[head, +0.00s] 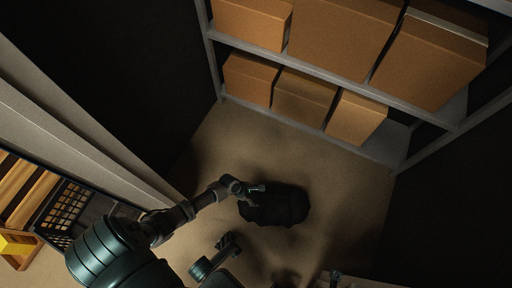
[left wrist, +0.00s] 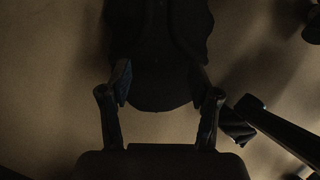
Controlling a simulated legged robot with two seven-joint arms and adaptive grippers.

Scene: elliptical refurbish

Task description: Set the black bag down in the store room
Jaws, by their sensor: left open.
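The black bag (head: 281,206) lies on the brown floor of the store room, in front of the shelf. In the head view my left gripper (head: 252,195) is at the bag's left side, its fingers against or just over the bag; I cannot tell if they touch. In the left wrist view the bag (left wrist: 158,60) is a dark shape ahead of and partly between the fingers of my left gripper (left wrist: 160,100). The fingers stand apart with floor showing between them.
A grey metal shelf (head: 330,76) with several cardboard boxes stands at the back. A light door frame (head: 95,135) is on the left, with a black crate (head: 66,212) and a yellow item (head: 17,245) beyond it. Floor right of the bag is clear.

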